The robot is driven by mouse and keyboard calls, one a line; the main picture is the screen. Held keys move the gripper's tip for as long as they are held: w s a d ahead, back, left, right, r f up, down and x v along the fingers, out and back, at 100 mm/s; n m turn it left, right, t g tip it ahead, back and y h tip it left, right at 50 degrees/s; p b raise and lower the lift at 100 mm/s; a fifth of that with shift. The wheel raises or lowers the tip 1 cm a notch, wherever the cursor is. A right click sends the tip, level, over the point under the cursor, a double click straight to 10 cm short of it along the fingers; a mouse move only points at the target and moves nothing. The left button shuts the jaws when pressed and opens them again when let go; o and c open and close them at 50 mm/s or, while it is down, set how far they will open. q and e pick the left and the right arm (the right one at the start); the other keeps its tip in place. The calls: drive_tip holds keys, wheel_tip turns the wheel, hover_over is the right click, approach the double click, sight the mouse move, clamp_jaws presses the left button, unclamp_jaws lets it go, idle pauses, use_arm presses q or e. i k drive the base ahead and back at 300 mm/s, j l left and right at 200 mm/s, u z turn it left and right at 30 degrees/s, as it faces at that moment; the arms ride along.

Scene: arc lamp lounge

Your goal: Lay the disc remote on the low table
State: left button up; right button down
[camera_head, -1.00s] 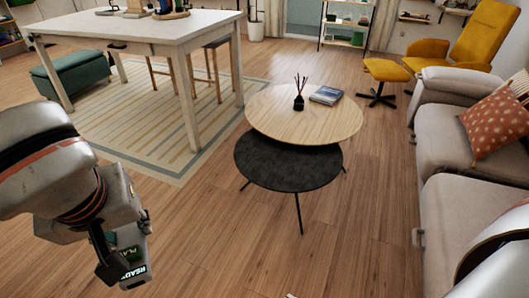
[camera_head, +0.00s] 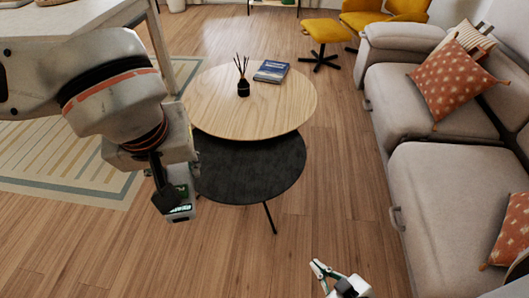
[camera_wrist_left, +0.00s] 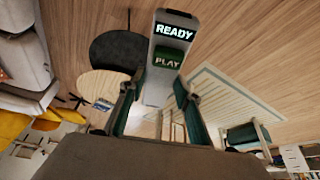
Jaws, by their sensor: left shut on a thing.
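My left gripper (camera_head: 176,192) is shut on the disc remote (camera_head: 181,211), in front of and to the left of the low table. In the left wrist view the remote (camera_wrist_left: 168,64) is a long light-grey bar between the fingers, with a lit READY display and a green PLAY button; its held end is partly hidden. The low table has a round wooden top (camera_head: 284,108) with a lower, round black top (camera_head: 258,178) in front. The left arm hides part of the table's left edge. My right gripper (camera_head: 319,269) is low in the head view, empty, its opening unclear.
A black reed diffuser (camera_head: 243,88) and a blue book (camera_head: 271,71) stand at the back of the wooden top. The front and right of it are bare. A grey sofa (camera_head: 440,190) lines the right side. A yellow footstool (camera_head: 327,32) is behind.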

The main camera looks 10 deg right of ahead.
sight(224, 163)
drive_tip(key=i+z, duration=0.75)
drive_tip(key=i+j+z, duration=0.2)
drive_tip(key=z, duration=0.15)
